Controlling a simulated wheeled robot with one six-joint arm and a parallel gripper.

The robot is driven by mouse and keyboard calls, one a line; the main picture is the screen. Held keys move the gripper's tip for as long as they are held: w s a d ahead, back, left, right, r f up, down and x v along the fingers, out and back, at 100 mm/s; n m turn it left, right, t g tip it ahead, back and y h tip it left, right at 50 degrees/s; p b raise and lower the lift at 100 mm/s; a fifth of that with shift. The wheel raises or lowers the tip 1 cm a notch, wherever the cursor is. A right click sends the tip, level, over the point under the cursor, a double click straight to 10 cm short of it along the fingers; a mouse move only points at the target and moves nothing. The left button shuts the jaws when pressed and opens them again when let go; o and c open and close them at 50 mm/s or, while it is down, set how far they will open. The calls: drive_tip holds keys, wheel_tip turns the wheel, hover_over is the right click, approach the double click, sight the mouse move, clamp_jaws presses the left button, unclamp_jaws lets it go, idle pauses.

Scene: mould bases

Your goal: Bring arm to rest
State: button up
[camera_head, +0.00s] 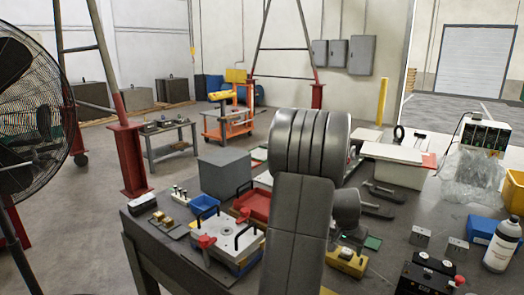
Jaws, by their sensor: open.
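My arm rises from the bottom middle of the head view and hides part of the workbench (330,274). My gripper (383,201) shows to the right of the arm, past a round grey wrist joint. Its two dark fingers point right and are apart, with nothing seen between them. It is over the middle of the bench. Whether it touches anything below cannot be told.
Left of my arm are a mould base (215,240) with red clamps, a red tray (252,204), a blue bin (203,205) and a grey box (224,172). A fan (30,95) stands far left.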

wheel_tip(320, 180, up, 7)
drive_tip(key=p, duration=0.3)
drive_tip(key=shift+s, duration=0.1)
